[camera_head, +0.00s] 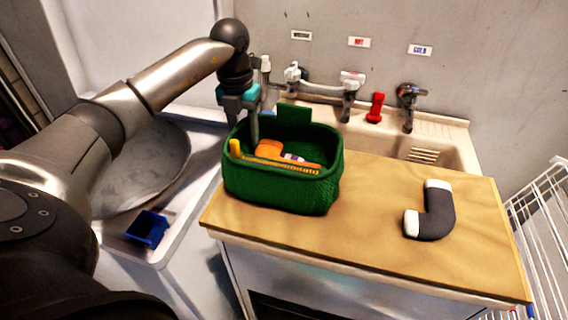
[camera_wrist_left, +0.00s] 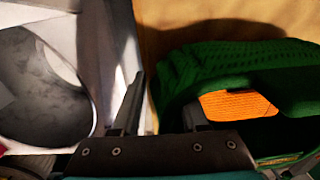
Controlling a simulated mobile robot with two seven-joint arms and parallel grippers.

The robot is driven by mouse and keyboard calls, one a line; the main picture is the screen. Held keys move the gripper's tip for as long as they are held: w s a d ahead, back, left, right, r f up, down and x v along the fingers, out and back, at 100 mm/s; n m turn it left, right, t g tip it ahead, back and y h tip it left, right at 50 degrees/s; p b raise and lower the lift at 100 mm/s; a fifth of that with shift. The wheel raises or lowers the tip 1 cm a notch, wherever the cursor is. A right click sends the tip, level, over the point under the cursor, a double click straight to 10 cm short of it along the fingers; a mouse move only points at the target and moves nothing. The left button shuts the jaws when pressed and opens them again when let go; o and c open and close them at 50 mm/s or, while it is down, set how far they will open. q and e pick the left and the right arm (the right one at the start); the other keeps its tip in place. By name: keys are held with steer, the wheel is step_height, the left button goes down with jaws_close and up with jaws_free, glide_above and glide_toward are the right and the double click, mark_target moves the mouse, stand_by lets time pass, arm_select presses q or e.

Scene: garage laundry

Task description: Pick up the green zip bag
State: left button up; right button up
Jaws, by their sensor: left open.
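The green zip bag (camera_head: 283,191) stands upright and open on the wooden counter, with orange and yellow items inside. My left gripper (camera_head: 243,124) points down at the bag's back left edge. It is open, with one finger reaching over the bag's opening. In the left wrist view, the left gripper (camera_wrist_left: 163,110) has its fingers apart. One finger is outside the bag (camera_wrist_left: 205,66), and the other overlaps its near rim. I cannot tell whether either finger touches the bag. My right gripper is not in view.
A dark elbow pipe with white ends (camera_head: 437,215) lies on the counter (camera_head: 370,235) to the right. The sink (camera_head: 445,147) with taps and a red object (camera_head: 375,108) is behind. A blue container (camera_head: 147,229) sits at left. A white wire rack (camera_head: 545,220) stands at right.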

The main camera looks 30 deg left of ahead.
arm_select(q)
jaws_close()
stand_by(0.3)
stand_by(1.1)
